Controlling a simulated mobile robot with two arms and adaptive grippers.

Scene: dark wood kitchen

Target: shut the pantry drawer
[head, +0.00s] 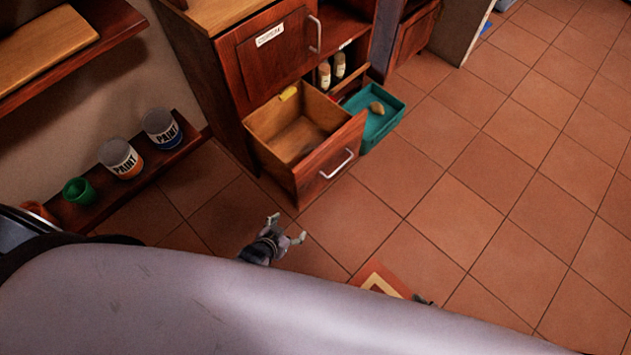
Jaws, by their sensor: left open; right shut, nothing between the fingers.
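The open wooden drawer (333,150) is pulled well out of the lower part of the dark wood cabinet. Its front carries a pale bar handle (337,164). A small yellow item (288,93) lies at its back left corner. My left gripper (289,229) is open and empty, in front of the drawer and below it in the picture, apart from the handle. Only a small dark part of my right gripper (424,300) shows past my body's edge, near a patterned mat (381,280); its fingers are mostly hidden.
A teal tray (385,122) with a brown item in it sits right of the drawer. A labelled door (283,62) is above the drawer. Paint cans (120,160) and a green cup (78,190) stand on a low shelf at left. Tiled floor is clear at right.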

